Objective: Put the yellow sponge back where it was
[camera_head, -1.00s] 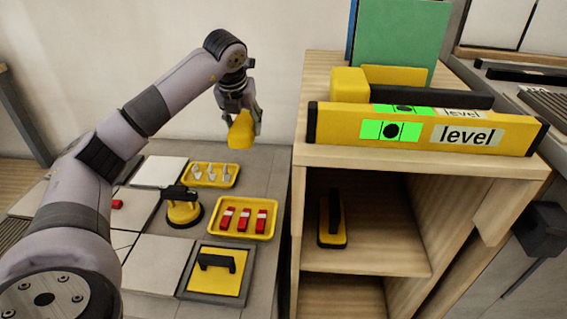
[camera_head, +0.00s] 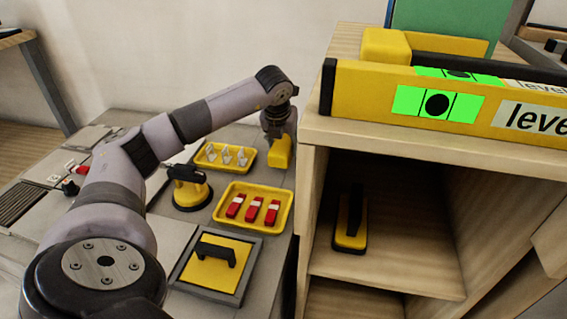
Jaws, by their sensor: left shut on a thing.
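The yellow sponge (camera_head: 280,153) is held in my left gripper (camera_head: 279,138), which points down and is shut on it. The sponge is low near the back right of the tiled work surface, just right of the yellow tray with white clips (camera_head: 204,158). I cannot tell whether it touches the surface. My right gripper is not in view.
A yellow tray (camera_head: 283,222) with red wedges, a yellow suction cup (camera_head: 188,195) and a framed yellow float (camera_head: 213,271) lie on the surface. A wooden shelf (camera_head: 390,143) at right bears a yellow level (camera_head: 385,84). A black-handled yellow float (camera_head: 351,228) sits inside the shelf.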

